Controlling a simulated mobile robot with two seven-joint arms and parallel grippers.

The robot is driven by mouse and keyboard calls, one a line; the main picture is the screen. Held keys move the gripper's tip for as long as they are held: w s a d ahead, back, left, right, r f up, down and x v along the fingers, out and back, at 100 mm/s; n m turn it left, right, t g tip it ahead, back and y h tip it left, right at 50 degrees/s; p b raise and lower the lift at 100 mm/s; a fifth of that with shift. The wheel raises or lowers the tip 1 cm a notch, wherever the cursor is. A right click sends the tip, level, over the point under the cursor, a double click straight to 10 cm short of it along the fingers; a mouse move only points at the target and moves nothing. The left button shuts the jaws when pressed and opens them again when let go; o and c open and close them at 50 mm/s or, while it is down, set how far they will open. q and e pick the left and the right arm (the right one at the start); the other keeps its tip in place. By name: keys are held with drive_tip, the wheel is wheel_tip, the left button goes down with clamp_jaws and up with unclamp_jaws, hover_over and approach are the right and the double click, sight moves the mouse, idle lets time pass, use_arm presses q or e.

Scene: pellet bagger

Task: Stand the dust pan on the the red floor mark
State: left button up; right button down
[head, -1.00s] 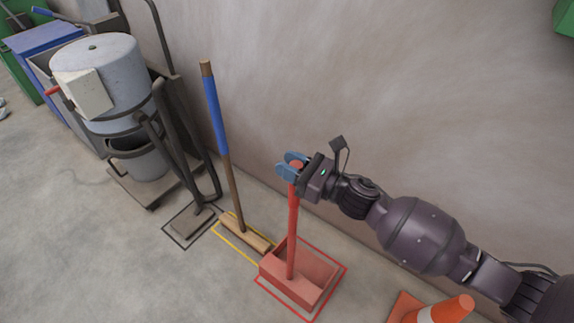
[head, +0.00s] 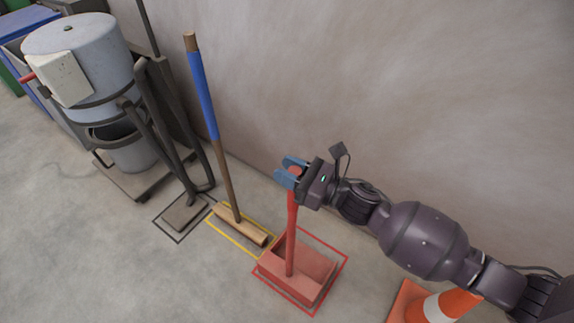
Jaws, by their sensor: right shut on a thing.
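The red dust pan (head: 302,273) stands upright with its long red handle (head: 292,225) rising from its back. Its pan is inside the red floor mark (head: 335,284), close to the mark's left side. I cannot tell whether it touches the floor. My right gripper (head: 287,172) is shut on the top of the handle, its blue fingers around it. My left gripper is not in view.
A broom (head: 226,180) with a blue grip stands in the yellow mark (head: 229,238) left of the pan. A black mark (head: 178,239) lies beyond it. A grey machine (head: 85,60) stands at left, a traffic cone (head: 440,304) at lower right, the wall (head: 400,110) behind.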

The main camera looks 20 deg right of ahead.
drive_tip(key=shift+f, duration=0.15)
idle(0.6)
idle(0.3)
drive_tip(key=c, duration=0.8)
unclamp_jaws()
drive_tip(key=shift+o, duration=0.6)
drive_tip(key=shift+f, duration=0.1)
drive_tip(key=o, duration=0.7)
drive_tip(key=shift+s, duration=0.1)
